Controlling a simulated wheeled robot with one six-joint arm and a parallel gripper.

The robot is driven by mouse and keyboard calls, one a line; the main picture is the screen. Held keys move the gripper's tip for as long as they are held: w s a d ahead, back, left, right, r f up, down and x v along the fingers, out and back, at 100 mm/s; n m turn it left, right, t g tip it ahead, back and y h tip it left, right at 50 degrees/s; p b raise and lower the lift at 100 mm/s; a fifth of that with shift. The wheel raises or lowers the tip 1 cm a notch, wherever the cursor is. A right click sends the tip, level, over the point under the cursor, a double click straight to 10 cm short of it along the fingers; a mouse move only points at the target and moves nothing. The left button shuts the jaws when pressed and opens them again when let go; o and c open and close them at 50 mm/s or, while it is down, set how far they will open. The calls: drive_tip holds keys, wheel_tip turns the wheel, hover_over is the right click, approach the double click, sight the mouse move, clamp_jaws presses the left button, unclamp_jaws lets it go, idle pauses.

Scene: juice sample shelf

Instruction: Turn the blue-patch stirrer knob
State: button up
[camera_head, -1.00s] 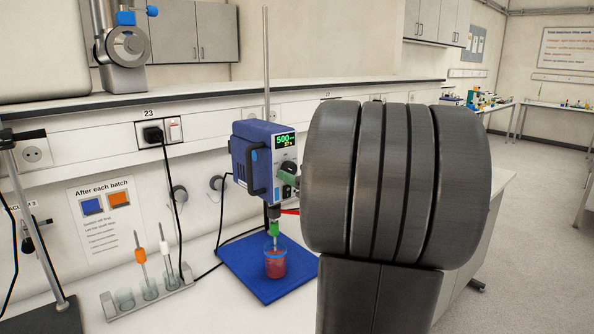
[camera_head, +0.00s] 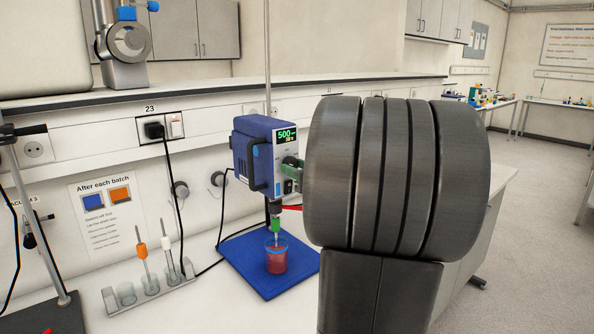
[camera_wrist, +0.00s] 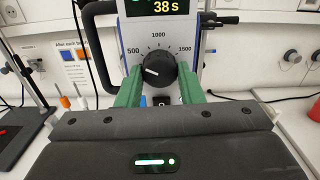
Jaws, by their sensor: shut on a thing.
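The blue stirrer (camera_head: 253,137) stands on its rod over a blue base plate (camera_head: 238,258), its lit display reading 500. A lighter blue patch (camera_head: 256,154) shows on its side. Its round black knob (camera_wrist: 160,74) shows in the wrist view, with its white mark towards 500 on the dial. My gripper (camera_wrist: 160,84) has one green finger on each side of the knob and is shut on it. In the head view, my wrist hides most of the knob, and part of a green finger shows at the stirrer's front.
A beaker of red liquid (camera_head: 277,256) stands under the stirrer. A rack (camera_head: 150,288) with glassware and orange- and white-collared sticks stands at left. Black cables run from the wall socket (camera_head: 155,130). A metal stand (camera_head: 35,230) is at far left.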

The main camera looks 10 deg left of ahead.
drive_tip(key=shift+n+b, duration=5.7)
drive_tip(key=shift+b, duration=0.3)
drive_tip(key=shift+r, duration=0.1)
drive_tip(key=o, duration=1)
drive_tip(key=shift+d, duration=0.1)
drive_tip(key=b+v, duration=0.1)
drive_tip(key=v, duration=1.2)
drive_tip(key=shift+s+d, duration=0.25)
drive_tip(key=shift+d, duration=0.05)
drive_tip(key=shift+w+a, duration=0.1)
